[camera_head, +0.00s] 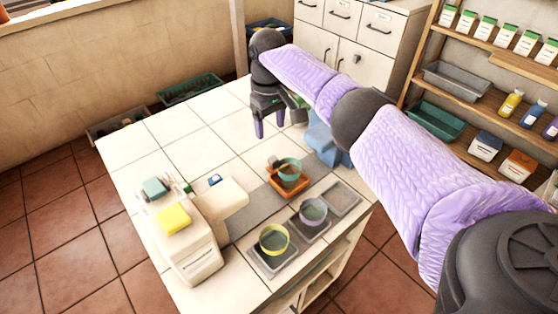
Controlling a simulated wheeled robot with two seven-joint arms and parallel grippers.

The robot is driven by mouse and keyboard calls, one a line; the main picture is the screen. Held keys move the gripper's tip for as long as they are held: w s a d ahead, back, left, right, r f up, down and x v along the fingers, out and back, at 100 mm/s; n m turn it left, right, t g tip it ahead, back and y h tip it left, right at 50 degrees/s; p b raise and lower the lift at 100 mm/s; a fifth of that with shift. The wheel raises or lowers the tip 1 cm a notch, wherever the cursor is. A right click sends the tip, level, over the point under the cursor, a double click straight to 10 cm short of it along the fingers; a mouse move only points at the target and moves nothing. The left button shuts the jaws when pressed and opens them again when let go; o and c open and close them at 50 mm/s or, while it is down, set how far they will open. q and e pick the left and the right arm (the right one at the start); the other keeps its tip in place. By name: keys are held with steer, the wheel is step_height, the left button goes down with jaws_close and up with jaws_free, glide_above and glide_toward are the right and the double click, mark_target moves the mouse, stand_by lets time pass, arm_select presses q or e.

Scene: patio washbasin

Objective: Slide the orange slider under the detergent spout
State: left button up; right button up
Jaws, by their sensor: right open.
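The orange slider (289,190) sits on a grey track (247,215) on the tiled table. A teal cup (290,172) stands on it, with a small brown part at the cup's left. The cream detergent dispenser (190,240) stands to the left, and its spout (225,197) reaches right over the track's left part. The slider is right of the spout, apart from it. My right gripper (269,129) is open and empty, pointing down near the table's back edge, beyond the slider. My left gripper is out of view.
A yellow cup (274,239) and a lilac cup (313,211) stand on grey trays at the front right. A yellow sponge (173,218) lies on the dispenser. A blue object (322,139) is partly hidden by my right arm. The table's back left is clear.

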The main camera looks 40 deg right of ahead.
mark_target(272, 157)
step_height(272, 157, down, 9)
steer(key=b, duration=0.4)
steer(key=shift+d+f, duration=0.1)
steer(key=shift+d, duration=0.05)
steer(key=shift+f, duration=0.4)
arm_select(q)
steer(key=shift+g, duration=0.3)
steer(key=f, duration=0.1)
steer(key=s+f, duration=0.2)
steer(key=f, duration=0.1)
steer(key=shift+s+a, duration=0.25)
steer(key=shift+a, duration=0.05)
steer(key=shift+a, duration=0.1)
arm_select(e)
steer(key=shift+c, duration=0.7)
steer(key=c, duration=0.7)
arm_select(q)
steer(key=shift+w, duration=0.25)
arm_select(e)
jaws_close()
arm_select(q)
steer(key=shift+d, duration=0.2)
